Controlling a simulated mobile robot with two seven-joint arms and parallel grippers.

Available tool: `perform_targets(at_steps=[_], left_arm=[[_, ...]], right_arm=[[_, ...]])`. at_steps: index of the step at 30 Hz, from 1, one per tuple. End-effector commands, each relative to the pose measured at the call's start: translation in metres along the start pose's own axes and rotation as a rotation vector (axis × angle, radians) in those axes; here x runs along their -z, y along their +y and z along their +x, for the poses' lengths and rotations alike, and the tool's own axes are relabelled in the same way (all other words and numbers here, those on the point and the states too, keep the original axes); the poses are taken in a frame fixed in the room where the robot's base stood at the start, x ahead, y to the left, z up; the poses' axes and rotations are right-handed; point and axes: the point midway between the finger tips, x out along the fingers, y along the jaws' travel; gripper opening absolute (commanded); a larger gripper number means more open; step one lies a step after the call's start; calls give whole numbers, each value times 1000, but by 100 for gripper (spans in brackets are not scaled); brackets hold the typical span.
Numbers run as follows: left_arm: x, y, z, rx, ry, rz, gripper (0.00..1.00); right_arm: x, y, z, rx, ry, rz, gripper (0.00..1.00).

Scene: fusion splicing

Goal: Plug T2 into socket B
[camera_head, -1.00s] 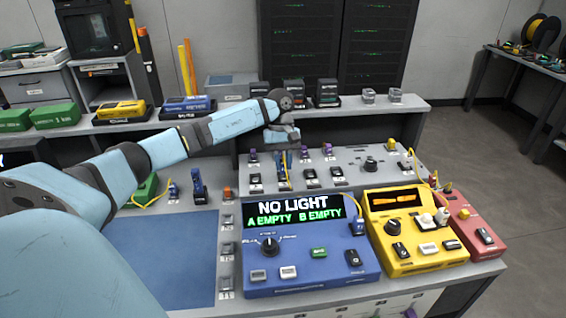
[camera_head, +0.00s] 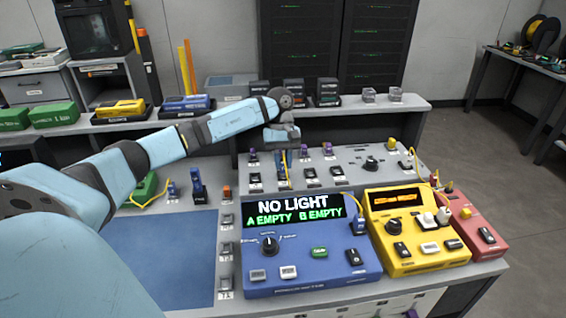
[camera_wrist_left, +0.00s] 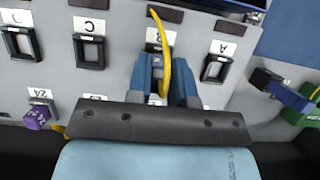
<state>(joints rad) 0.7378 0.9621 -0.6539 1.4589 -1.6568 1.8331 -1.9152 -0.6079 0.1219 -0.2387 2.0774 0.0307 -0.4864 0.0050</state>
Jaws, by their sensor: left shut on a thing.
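My left gripper (camera_head: 283,178) reaches down over the grey panel (camera_head: 357,183). In the left wrist view its blue fingers (camera_wrist_left: 160,92) are shut on a small plug (camera_wrist_left: 157,62) with a yellow cable (camera_wrist_left: 166,50). Its tag is not readable, so I cannot confirm T2. The gripper is between socket A (camera_wrist_left: 215,68) and socket C (camera_wrist_left: 89,51), where socket B would lie. Socket B is hidden by the fingers and plug. I cannot tell whether the plug touches it. The blue meter's display (camera_head: 293,210) reads NO LIGHT, A EMPTY, B EMPTY. My right gripper is out of view.
A purple plug (camera_wrist_left: 37,117) stands at the panel's edge in the wrist view. The blue meter (camera_head: 310,255), yellow device (camera_head: 418,235) and red device (camera_head: 478,228) stand in front of the panel. A blue mat (camera_head: 160,255) lies bare at the left.

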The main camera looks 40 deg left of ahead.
Motion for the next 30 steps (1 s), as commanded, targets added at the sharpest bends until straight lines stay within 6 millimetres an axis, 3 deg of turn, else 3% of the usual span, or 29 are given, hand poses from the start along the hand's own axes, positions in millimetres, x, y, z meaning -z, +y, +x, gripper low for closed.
perform_targets(at_steps=[28,29,30], left_arm=[[4,0,9,-1,0,0,0],[4,0,9,0,0,0,23],[4,0,9,0,0,0,32]], right_arm=[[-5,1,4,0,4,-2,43],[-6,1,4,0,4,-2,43],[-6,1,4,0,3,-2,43]])
